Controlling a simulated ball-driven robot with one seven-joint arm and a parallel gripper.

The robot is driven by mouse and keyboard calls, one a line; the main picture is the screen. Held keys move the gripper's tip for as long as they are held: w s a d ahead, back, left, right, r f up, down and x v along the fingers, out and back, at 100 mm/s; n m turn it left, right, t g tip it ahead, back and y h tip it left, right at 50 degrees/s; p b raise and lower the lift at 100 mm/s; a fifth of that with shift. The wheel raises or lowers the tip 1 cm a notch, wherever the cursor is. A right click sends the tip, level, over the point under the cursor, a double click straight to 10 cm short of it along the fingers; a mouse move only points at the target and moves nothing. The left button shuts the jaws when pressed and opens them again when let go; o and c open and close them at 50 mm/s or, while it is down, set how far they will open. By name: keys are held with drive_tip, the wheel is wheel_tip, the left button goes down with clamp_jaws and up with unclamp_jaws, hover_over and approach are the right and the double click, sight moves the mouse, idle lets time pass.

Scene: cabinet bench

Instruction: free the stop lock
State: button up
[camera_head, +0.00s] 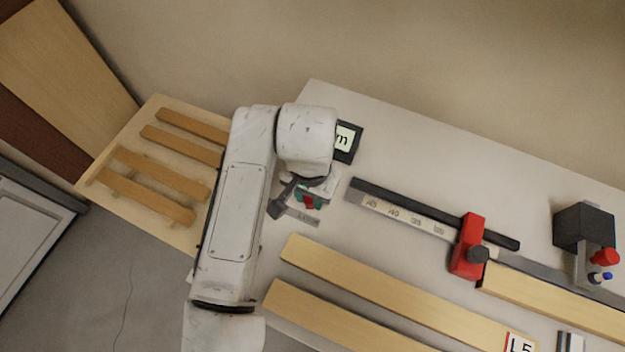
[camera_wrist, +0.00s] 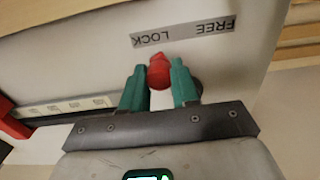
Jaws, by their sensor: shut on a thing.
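The red stop lock knob (camera_wrist: 159,72) sits between my gripper's two green fingers (camera_wrist: 159,78) in the wrist view, and the gripper is shut on it. Its red tip points toward a grey label (camera_wrist: 183,32) reading FREE and LOCK, upside down, with LOCK at the left and FREE at the right. I cannot tell which word the knob stands at. In the head view my gripper (camera_head: 308,199) is low over the bench's left part, with a bit of red between its fingers. The label (camera_head: 301,218) shows just below it, partly hidden by my arm.
On the bench (camera_head: 410,160), a dark rail with a scale (camera_head: 400,215) carries a red stop block (camera_head: 468,245) with a black knob. Pale boards (camera_head: 380,285) lie in front. A dark box (camera_head: 585,227) stands at right. A slatted wooden stand (camera_head: 155,180) is at left.

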drive_tip(key=shift+a, duration=0.55)
